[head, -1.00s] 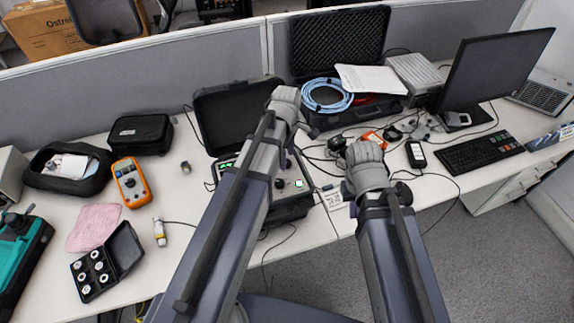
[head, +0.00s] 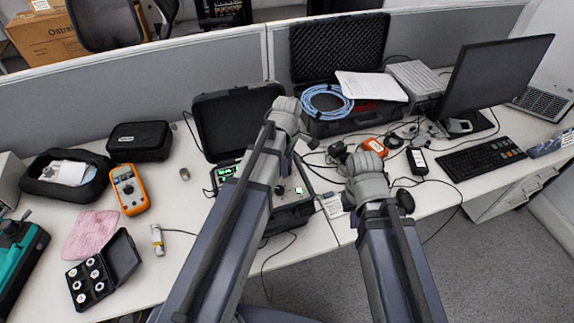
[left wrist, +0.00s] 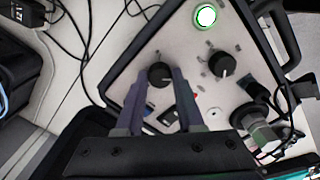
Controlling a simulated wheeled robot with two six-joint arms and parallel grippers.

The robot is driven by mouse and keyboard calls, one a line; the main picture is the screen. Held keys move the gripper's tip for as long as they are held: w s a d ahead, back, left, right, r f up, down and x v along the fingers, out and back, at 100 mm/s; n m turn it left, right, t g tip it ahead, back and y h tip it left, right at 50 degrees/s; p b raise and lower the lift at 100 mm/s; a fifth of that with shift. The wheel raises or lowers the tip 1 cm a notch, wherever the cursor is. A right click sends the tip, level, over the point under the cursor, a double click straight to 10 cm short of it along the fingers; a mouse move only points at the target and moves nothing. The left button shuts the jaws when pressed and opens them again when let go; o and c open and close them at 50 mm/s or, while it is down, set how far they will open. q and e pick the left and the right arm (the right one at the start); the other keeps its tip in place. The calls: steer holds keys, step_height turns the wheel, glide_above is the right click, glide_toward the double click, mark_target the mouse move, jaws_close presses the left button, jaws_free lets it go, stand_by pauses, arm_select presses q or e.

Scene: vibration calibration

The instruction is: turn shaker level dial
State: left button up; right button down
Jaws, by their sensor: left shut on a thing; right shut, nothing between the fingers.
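The shaker control unit is a black case with an open lid (head: 238,118) and a light grey panel (left wrist: 186,50), partly behind my left arm in the head view. My left gripper (left wrist: 163,82) points down at the panel and is shut on a black dial knob (left wrist: 158,74), one finger on each side. Its fingertips are hidden in the head view. A second black knob with a white mark (left wrist: 223,65) sits to its right, apart from the fingers. My right gripper (head: 369,172) is over the desk, right of the unit, shut and empty; its fingertips are hard to see.
A lit green button (left wrist: 206,16) and a green display (head: 227,172) show on the unit. Cables and an orange-red item (head: 374,147) lie near my right gripper. A multimeter (head: 129,189) and a sensor case (head: 92,280) stand left. A monitor (head: 494,80) stands right.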

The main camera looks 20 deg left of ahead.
arm_select(q)
jaws_close()
steer(key=shift+m, duration=0.3)
steer(key=m, duration=1.2)
steer(key=shift+m, duration=0.3)
steer(key=m, duration=1.3)
steer(key=shift+m, duration=0.3)
